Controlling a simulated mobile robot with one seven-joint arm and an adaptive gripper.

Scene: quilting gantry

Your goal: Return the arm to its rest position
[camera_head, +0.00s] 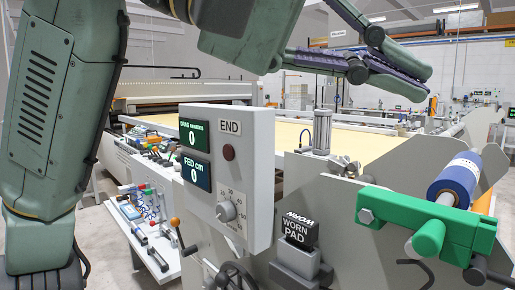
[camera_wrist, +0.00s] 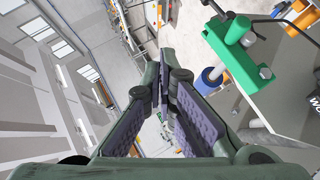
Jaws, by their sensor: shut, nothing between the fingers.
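My gripper (camera_head: 422,82) shows at the upper right of the head view, raised above the machine's end and pointing right. Its two purple-padded fingers lie close together with nothing between them. In the wrist view my gripper (camera_wrist: 165,62) reaches up the middle of the picture, its tips together and empty. My arm is folded across the left and top of the head view; part of it is cut off by the frame.
A control panel (camera_head: 225,170) with two displays and a dial stands in front. A WORN PAD block (camera_head: 298,245), a green clamp (camera_head: 430,225) and a blue roller (camera_head: 455,178) are on the machine's end. A tool tray (camera_head: 165,262) is at left. The gripper touches nothing visible.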

